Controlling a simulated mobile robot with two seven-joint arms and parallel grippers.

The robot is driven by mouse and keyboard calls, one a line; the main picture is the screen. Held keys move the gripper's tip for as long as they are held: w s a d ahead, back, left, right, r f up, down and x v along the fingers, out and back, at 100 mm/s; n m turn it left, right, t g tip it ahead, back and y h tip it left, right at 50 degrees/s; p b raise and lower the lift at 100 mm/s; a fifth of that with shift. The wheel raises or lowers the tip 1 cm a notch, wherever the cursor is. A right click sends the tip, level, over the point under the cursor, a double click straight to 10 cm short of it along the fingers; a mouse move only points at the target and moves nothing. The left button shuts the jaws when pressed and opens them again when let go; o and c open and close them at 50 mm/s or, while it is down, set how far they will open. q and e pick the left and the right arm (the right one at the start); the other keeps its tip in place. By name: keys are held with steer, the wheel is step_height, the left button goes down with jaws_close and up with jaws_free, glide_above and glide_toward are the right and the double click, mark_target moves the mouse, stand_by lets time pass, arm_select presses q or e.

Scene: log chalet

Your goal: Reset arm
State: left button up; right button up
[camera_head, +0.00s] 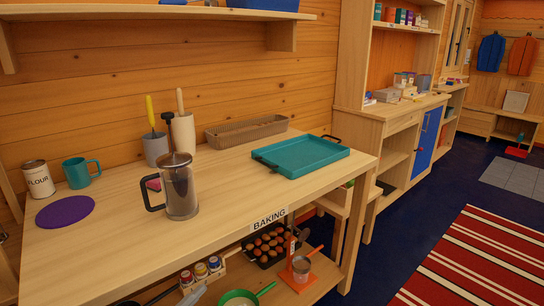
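Neither of my grippers shows in the head view, and no part of my arms is clearly visible. A wooden worktable (125,245) marked "BAKING" fills the left and middle. On it a French press (180,188) with a dark handle and raised plunger stands upright near the middle. A teal tray (302,154) with dark handles lies to its right. A teal mug (78,173), a flour canister (38,179) and a purple round mat (65,212) are at the left.
A shelf (150,12) overhangs the table. A muffin tin (270,244) is below. Blue floor (415,225) and a striped rug (480,260) are open at right.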

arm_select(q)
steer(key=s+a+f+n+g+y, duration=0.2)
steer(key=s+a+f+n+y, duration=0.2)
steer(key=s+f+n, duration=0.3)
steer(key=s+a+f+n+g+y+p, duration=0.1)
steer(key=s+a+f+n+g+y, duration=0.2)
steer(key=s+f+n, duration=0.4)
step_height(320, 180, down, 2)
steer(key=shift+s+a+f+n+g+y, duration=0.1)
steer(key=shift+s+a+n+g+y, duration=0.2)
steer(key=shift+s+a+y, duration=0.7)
